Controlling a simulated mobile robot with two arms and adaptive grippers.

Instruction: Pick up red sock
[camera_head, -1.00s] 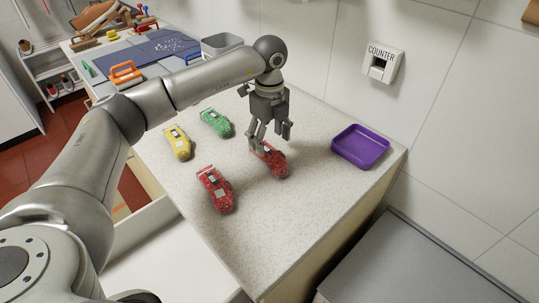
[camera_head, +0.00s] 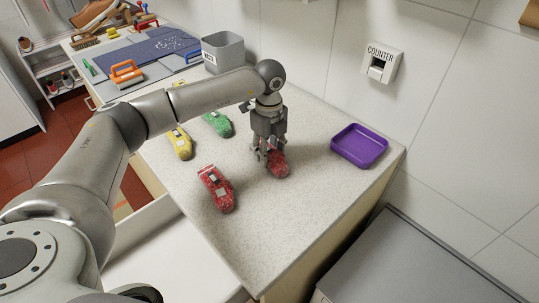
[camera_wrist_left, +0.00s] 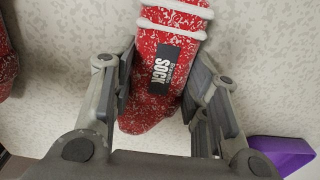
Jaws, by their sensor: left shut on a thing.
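Two red socks lie on the speckled counter. One red sock (camera_head: 278,164) is under my left gripper (camera_head: 266,155), whose fingers are down around it and shut on it. In the left wrist view this sock (camera_wrist_left: 147,115) shows white bands and a black label reading "SOCK", and it sits between the fingers of my left gripper (camera_wrist_left: 160,90). The other red sock (camera_head: 217,190) lies free to the left and nearer; an edge of a red thing also shows at the left of the wrist view. My right gripper is not in view.
A yellow sock-like item (camera_head: 180,144) and a green one (camera_head: 217,123) lie further back. A purple tray (camera_head: 359,158) stands to the right, empty. A grey bin (camera_head: 222,52) and an orange-handled tool (camera_head: 126,73) are at the back. The front right of the counter is clear.

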